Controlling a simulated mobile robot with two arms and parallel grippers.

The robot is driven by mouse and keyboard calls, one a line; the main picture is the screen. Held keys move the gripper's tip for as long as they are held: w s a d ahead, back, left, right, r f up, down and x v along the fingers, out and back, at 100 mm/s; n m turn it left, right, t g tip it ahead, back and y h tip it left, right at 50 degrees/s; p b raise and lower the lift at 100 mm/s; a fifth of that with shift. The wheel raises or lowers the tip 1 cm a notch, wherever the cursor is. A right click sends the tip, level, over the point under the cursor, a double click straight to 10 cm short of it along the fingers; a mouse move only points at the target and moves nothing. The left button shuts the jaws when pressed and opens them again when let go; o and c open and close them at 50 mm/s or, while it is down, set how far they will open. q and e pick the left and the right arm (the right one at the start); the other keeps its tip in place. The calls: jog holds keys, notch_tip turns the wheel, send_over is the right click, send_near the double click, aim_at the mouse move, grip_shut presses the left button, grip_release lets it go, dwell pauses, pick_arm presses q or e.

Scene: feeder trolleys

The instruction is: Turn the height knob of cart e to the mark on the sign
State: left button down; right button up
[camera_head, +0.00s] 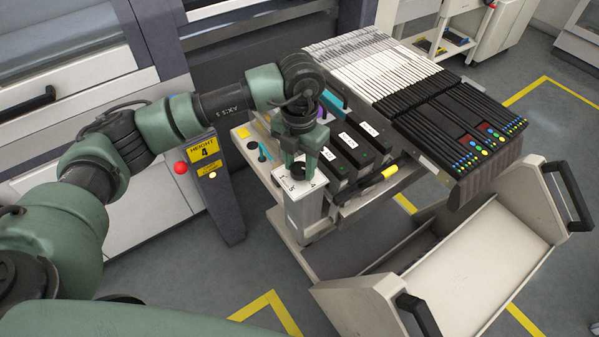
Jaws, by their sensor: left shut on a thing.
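A yellow sign (204,153) reading "HEIGHT 4" is on a dark post at the left of the cart. The cart (307,212) has a pale corner post with a numbered dial plate (285,190) on top. A black height knob (299,171) sits on this plate. My left gripper (299,164) points down over the plate and is shut on the knob. Some plate numbers show around the knob, small and hard to read. The knob's pointer is hidden or too small, so its setting cannot be told. My right gripper is not in view.
Black feeders (455,125) with coloured buttons fill the cart's right side. Black labelled boxes (350,150) stand beside the knob. A red button (180,168) juts from the post. A pale lower tray with black handles (418,315) is in front; floor is clear at the lower left.

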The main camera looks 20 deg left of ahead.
aim_at(299, 167)
pick_arm(q)
jog(key=shift+s+f+m+b, duration=0.1)
jog(key=shift+f+m+b, duration=0.1)
jog(key=shift+m+b, duration=0.55)
jog(key=shift+s+f+m+b, duration=0.1)
jog(key=shift+f+m+b, duration=0.05)
jog(key=shift+m+b, duration=0.6)
jog(key=c, duration=0.9)
grip_release()
jog(key=shift+o, duration=0.2)
jog(key=shift+w+r, duration=0.15)
jog(key=shift+r, duration=0.25)
notch_tip(299, 167, up, 7)
jog(key=shift+r+b, duration=0.15)
jog(key=shift+b, duration=0.4)
